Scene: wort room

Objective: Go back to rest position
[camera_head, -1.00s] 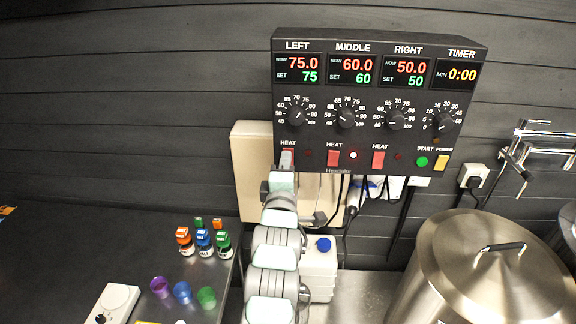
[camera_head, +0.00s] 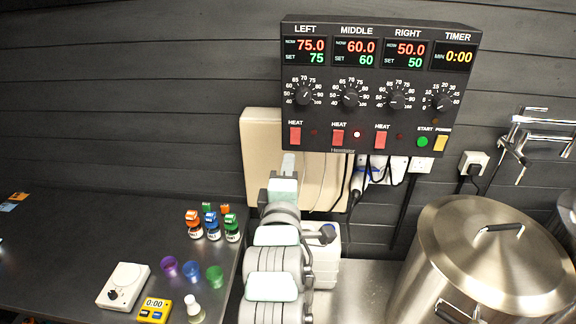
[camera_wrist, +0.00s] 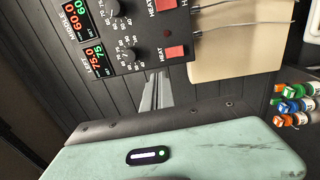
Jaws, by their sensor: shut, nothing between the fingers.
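My gripper (camera_head: 288,164) is shut and empty, just below the control panel (camera_head: 380,85) and in front of the beige board on the wall. It is apart from the left HEAT switch (camera_head: 295,136), which is now fully visible above it. In the wrist view the closed fingers (camera_wrist: 157,92) point towards the panel's lower edge and touch nothing that I can see. The panel reads 75.0, 60.0 and 50.0, matching its set values, and the timer reads 0:00. The light beside the middle HEAT switch (camera_head: 338,137) is lit; the left and right ones look dark.
A steel kettle (camera_head: 490,262) stands at the lower right. A white canister (camera_head: 326,255) stands beside my arm.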

